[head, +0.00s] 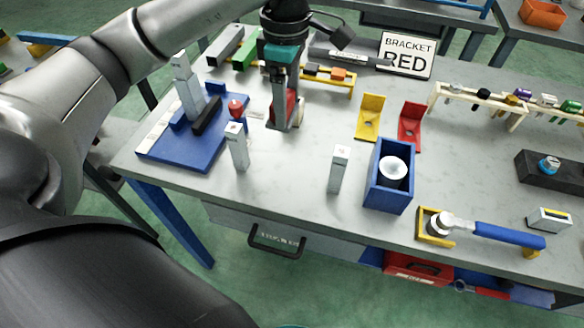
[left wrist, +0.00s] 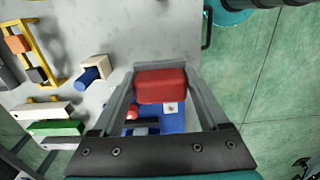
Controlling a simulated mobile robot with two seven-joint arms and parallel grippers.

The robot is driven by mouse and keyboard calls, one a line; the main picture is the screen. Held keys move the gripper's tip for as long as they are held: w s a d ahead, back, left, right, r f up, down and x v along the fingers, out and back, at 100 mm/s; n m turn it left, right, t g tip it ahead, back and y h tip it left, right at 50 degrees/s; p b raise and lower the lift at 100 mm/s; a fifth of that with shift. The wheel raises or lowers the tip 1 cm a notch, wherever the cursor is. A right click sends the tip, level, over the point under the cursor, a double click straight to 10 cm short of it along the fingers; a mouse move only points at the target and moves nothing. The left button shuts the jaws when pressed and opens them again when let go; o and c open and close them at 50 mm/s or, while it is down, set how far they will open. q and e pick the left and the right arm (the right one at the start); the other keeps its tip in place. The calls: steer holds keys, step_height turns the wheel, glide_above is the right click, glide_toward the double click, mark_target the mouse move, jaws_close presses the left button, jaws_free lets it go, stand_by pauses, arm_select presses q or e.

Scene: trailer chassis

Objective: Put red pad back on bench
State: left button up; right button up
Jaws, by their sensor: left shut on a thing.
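The red pad (left wrist: 160,86) is held between the two fingertips of my left gripper (left wrist: 160,95) in the left wrist view. In the head view my left gripper (head: 284,122) points down over the back left part of the grey bench (head: 290,195), and some red of the pad (head: 290,104) shows between the fingers. I cannot tell whether the pad touches the bench top. My right gripper is in neither view.
A blue fixture (head: 178,150) with a red knob (head: 236,108) stands left of the gripper. Upright grey blocks (head: 237,148) (head: 338,170) stand in front. Yellow (head: 370,116) and red brackets (head: 411,124) and a blue box (head: 388,195) are to the right. Bare bench lies between.

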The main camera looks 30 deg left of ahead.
arm_select(q)
step_height(320, 180, down, 12)
steer(key=shift+f+b, duration=0.1)
steer(key=shift+b, duration=0.25)
steer(key=shift+f, duration=2.3)
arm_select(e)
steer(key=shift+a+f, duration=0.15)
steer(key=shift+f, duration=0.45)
arm_select(q)
steer(key=shift+b, duration=0.3)
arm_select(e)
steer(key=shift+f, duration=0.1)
arm_select(q)
steer(key=shift+f, duration=0.25)
steer(key=o, duration=1.5)
steer(key=shift+r, duration=0.1)
steer(key=shift+r, duration=0.1)
